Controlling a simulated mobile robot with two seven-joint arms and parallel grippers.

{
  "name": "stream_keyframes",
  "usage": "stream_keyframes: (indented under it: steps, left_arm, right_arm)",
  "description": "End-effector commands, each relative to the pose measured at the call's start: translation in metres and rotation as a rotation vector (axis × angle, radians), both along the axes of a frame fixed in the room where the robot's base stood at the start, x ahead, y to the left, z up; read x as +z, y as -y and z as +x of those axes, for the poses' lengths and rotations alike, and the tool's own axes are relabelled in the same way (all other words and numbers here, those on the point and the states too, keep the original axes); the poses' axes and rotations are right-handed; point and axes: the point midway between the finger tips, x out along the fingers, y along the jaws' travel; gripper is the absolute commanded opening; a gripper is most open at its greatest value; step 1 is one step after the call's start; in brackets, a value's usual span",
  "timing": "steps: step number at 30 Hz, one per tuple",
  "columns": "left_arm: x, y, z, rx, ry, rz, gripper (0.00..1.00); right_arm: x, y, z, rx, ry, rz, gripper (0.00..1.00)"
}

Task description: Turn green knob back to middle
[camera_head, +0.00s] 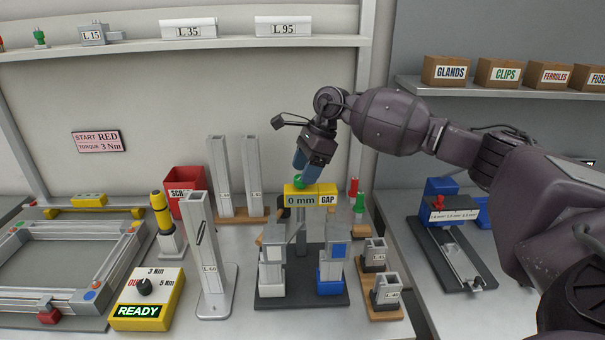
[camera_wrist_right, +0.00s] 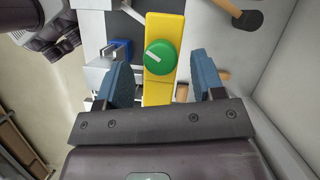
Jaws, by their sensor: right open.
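The green knob (camera_head: 299,181) sits on top of the yellow gap gauge (camera_head: 311,195), whose front label reads "0 mm GAP". In the right wrist view the knob (camera_wrist_right: 160,57) is round with a white pointer line that lies slanted across the yellow bar (camera_wrist_right: 165,30). My right gripper (camera_head: 304,164) is above the knob, pointing down. In the right wrist view its blue fingers (camera_wrist_right: 160,80) are spread wide, one on each side of the yellow bar, with the knob between and slightly beyond them. My left gripper is not in view.
Under the gauge stands a dark base (camera_head: 300,294) with two upright clamps. A grey L60 post (camera_head: 211,270) and a yellow torque box (camera_head: 148,298) reading "READY" stand to the left. A red screw bin (camera_head: 187,188) and tall grey profiles (camera_head: 222,178) are behind.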

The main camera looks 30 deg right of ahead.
Motion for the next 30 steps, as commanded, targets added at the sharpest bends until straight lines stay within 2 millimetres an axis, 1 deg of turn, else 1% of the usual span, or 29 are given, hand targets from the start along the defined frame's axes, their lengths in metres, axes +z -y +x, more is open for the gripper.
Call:
stream_keyframes:
  steps: [3,6,16,28,30]
  left_arm:
    - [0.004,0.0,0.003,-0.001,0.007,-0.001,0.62]
    - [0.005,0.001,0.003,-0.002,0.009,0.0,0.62]
    - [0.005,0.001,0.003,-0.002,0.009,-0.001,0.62]
    - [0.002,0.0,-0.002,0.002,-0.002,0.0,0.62]
    - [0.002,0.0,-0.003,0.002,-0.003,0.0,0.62]
  right_arm:
    - [-0.01,-0.004,0.001,0.0,-0.001,-0.001,0.62]
    - [-0.015,-0.006,0.002,0.0,0.0,0.0,0.62]
    - [-0.018,-0.007,0.002,0.0,0.0,0.0,0.62]
    - [-0.017,-0.007,0.002,0.0,0.0,0.0,0.01]
    - [-0.017,-0.007,0.002,0.0,0.0,0.0,0.0]
